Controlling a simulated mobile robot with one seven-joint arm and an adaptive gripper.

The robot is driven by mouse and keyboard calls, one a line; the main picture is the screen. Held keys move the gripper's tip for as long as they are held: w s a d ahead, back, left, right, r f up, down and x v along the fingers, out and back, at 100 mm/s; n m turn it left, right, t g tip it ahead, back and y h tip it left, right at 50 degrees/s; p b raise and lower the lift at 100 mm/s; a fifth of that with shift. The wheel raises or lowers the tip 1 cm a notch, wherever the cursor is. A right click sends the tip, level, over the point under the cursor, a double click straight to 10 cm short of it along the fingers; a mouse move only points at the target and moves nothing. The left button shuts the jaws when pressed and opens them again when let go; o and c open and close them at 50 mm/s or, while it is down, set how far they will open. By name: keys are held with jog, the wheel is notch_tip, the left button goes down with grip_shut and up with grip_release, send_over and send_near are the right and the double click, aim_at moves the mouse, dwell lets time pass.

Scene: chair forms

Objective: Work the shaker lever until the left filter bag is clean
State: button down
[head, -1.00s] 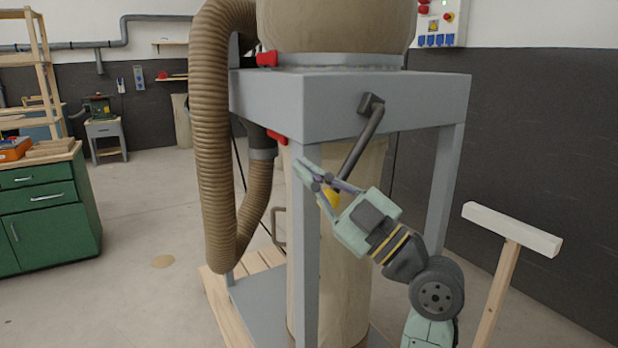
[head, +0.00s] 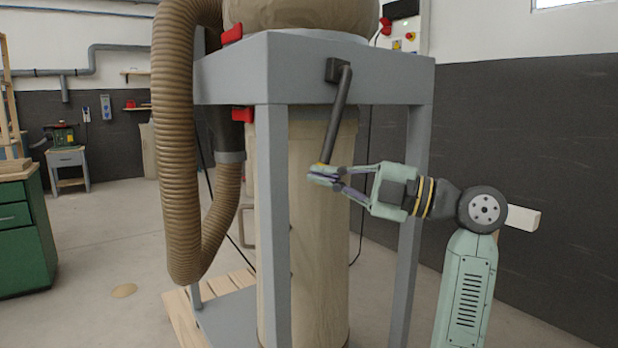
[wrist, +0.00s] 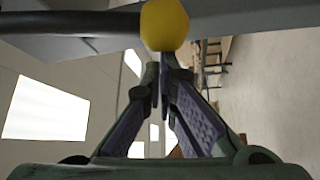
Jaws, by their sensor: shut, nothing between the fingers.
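The shaker lever (head: 338,115) is a dark bar hanging from a pivot on the grey frame, tilted slightly with its lower end to the left. Its yellow knob (wrist: 165,25) fills the upper middle of the wrist view. In the head view my gripper (head: 314,175) is at the lever's lower end and mostly hides the knob. Its fingers are shut and empty; whether they touch the knob I cannot tell. A tan filter bag (head: 300,15) bulges above the frame, cut off by the picture's top. A tan lower bag (head: 305,230) hangs beneath. Dust on the bags cannot be judged.
A grey frame (head: 275,75) on legs stands around the lower bag, with a leg close behind my gripper. A ribbed hose (head: 175,150) runs down its left. A white bar (head: 522,217) shows behind my arm. Open floor lies left, by a green cabinet (head: 28,235).

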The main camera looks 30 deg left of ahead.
jog(key=shift+w+d+f, duration=0.25)
jog(key=shift+w, duration=0.35)
jog(key=shift+w+d+f, duration=0.2)
jog(key=shift+w, duration=0.4)
jog(key=shift+s, duration=0.1)
